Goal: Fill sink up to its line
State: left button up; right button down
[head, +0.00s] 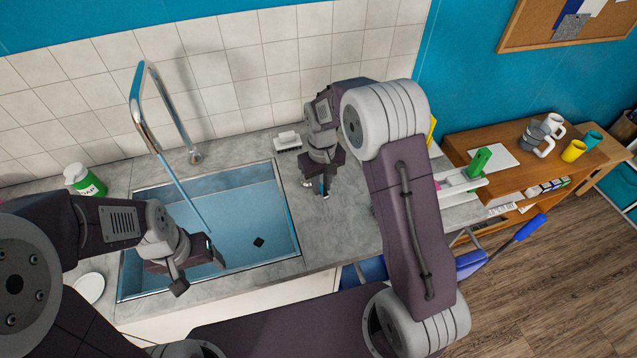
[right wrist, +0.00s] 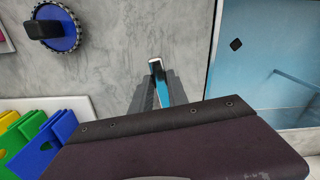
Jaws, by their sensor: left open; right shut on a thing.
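The sink (head: 128,250) is a steel-rimmed basin set in the grey counter, with blue water inside. I cannot make out its line. A chrome tap (head: 137,100) arches over it, and a thin blue stream (head: 183,190) runs from its spout down to the water. My right gripper (head: 324,190) is on the counter right of the sink, shut on a small chrome-and-blue handle (right wrist: 157,72), largely hidden between the fingers in the right wrist view. My left gripper (head: 200,270) is open and empty above the sink's front left part.
A green soap bottle (head: 83,180) stands left of the sink and a white plate (head: 90,288) lies at the front left. A small white soap dish (head: 287,141) is behind my right gripper. Mugs (head: 573,150) stand on the wooden shelf. A dark diamond (head: 259,242) shows in the basin.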

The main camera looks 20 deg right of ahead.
aim_at(321, 188)
jog(key=c, duration=1.3)
grip_release()
notch_tip(321, 188, up, 9)
jog(key=shift+r, duration=0.1)
